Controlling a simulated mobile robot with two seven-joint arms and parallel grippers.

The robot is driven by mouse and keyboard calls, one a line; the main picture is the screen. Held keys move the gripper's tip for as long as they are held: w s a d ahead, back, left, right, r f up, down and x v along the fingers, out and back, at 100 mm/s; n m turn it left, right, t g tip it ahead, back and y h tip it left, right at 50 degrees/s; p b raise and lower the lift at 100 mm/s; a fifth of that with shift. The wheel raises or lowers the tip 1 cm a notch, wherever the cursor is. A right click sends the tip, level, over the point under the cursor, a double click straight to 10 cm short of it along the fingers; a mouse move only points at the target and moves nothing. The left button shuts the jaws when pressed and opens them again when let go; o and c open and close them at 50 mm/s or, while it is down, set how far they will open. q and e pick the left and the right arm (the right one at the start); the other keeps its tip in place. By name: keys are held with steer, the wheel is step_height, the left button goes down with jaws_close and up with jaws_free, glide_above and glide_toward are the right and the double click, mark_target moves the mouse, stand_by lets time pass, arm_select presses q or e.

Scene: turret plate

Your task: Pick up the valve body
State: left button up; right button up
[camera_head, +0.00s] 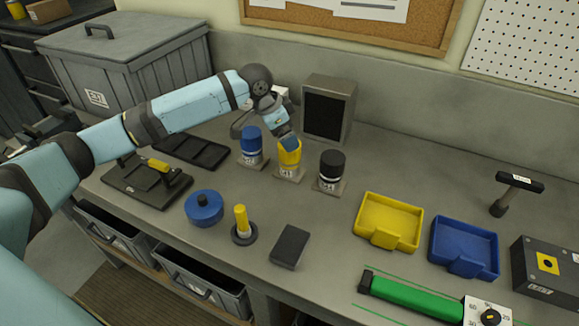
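No part is clearly marked as the valve body, so I cannot tell which one it is. A yellow-topped cylinder (289,155) stands upright on a small grey base, between a blue-topped cylinder (251,143) and a black-topped cylinder (331,168). My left gripper (290,141) reaches in from the left and points down at the top of the yellow cylinder, overlapping it in the picture. Its fingertips are small and partly hidden, so I cannot tell whether they touch or grip it. My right gripper is not in view.
A blue round part (204,209), a yellow upright peg (241,222) and a dark block (290,246) lie in front. Yellow (364,222) and blue (435,252) trays and a hammer-like tool (498,207) are to the right. A dark-faced box (346,92) stands close behind.

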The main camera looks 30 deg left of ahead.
mark_target(290, 163)
arm_select(q)
steer(key=x, duration=0.5)
steer(key=shift+s+a+p, duration=0.1)
steer(key=shift+s+p, duration=0.1)
steer(key=shift+p, duration=0.1)
steer(key=c, duration=1.5)
jaws_close()
steer(key=shift+r, duration=0.2)
